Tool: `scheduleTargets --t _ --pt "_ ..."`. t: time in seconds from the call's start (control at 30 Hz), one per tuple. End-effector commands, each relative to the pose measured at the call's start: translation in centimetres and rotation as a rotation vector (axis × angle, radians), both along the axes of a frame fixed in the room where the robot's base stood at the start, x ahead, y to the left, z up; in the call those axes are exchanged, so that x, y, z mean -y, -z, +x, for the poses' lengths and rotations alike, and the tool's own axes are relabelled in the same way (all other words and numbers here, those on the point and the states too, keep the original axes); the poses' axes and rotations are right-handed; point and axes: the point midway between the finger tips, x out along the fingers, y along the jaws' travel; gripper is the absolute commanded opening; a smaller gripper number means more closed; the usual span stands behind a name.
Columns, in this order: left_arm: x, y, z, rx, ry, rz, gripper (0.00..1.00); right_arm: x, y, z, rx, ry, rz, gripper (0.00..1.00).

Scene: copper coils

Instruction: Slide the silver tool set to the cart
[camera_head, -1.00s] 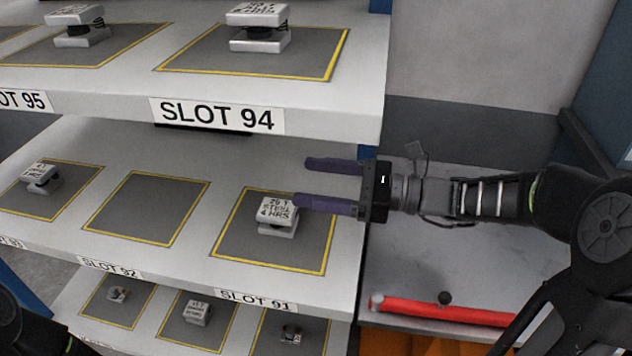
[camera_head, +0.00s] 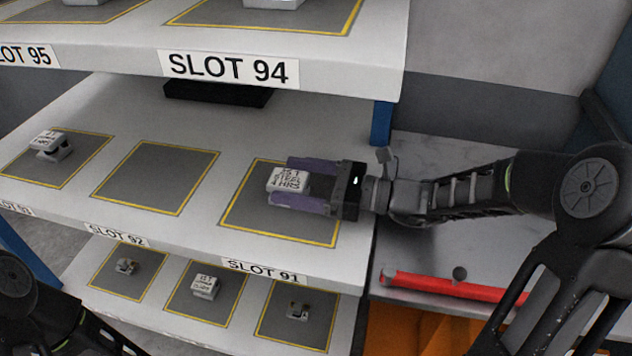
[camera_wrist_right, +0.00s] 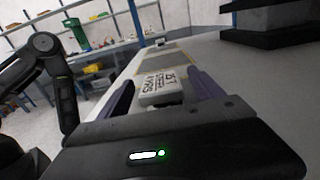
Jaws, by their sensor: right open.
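A silver tool set (camera_head: 289,180) with dark lettering on top sits on the grey, yellow-edged mat (camera_head: 243,214) of slot 91, on the middle shelf. My right gripper (camera_head: 280,179) is open, with its purple fingers on either side of the tool set. In the right wrist view the tool set (camera_wrist_right: 160,90) stands between the two fingers; I cannot tell whether they touch it. My left arm shows at the lower left, but its gripper is outside the view. The marble-grey surface (camera_head: 440,170) to the right of the shelf may be the cart.
An empty mat (camera_head: 150,178) lies left of slot 91, and another silver piece (camera_head: 50,145) sits beyond it. The upper shelf labelled SLOT 94 (camera_head: 229,69) overhangs behind.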

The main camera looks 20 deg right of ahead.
Motion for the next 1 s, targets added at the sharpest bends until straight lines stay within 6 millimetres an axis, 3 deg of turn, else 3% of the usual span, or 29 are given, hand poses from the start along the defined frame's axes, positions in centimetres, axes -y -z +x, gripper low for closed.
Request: scheduleTargets --t 0.17,0.47,1.0 --pt "0.00 0.16 0.00 0.000 0.000 0.000 0.36 -0.99 -0.01 0.62 0.000 0.000 0.000 0.76" --pt "0.00 0.15 0.00 0.000 0.000 0.000 0.36 -1.09 -0.07 0.70 0.001 0.000 0.001 0.76" --pt "-0.01 0.15 0.00 0.000 0.000 0.000 0.36 -1.08 -0.07 0.69 0.001 0.001 0.001 0.32"
